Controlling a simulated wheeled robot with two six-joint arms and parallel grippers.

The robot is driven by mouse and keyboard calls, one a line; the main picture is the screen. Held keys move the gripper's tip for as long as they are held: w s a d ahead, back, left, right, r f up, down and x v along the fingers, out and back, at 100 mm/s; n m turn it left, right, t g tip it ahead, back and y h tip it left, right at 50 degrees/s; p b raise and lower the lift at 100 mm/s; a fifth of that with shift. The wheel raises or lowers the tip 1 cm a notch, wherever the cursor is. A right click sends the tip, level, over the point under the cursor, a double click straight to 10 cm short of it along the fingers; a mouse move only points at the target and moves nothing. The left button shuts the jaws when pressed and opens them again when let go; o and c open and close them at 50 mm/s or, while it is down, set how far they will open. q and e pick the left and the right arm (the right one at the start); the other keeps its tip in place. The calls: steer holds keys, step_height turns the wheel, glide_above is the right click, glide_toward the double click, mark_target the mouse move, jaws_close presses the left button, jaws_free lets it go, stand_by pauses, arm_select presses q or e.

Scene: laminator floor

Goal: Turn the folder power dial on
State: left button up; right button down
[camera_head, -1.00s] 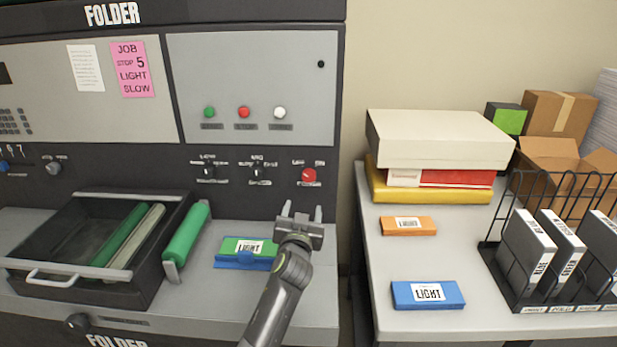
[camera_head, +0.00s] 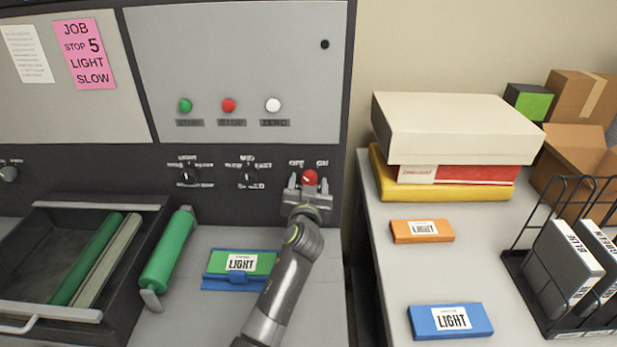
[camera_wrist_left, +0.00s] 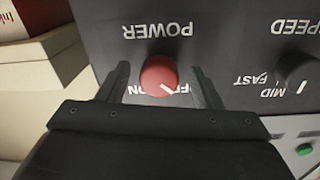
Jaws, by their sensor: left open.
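The red power dial (camera_head: 310,177) is on the folder's dark front panel, under the OFF and ON labels. In the left wrist view the dial (camera_wrist_left: 158,75) shows upside down, its white mark pointing to the lower right, on the OFF side. My left gripper (camera_head: 309,183) is open, with one finger on each side of the dial. In the left wrist view the gripper's fingers (camera_wrist_left: 161,77) show gaps to the dial, and nothing is held. My right gripper is not in view.
Two black dials (camera_head: 189,174) sit left on the same panel, below the green, red and white buttons (camera_head: 228,105). A green LIGHT box (camera_head: 263,262) lies on the ledge below. A side table (camera_head: 385,250) with stacked boxes stands to the right.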

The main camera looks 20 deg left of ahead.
arm_select(q)
steer(key=shift+s+d+r, duration=0.1)
steer(key=shift+s+r, duration=0.05)
steer(key=shift+c, duration=0.7)
steer(key=c, duration=0.8)
steer(key=shift+c, duration=0.2)
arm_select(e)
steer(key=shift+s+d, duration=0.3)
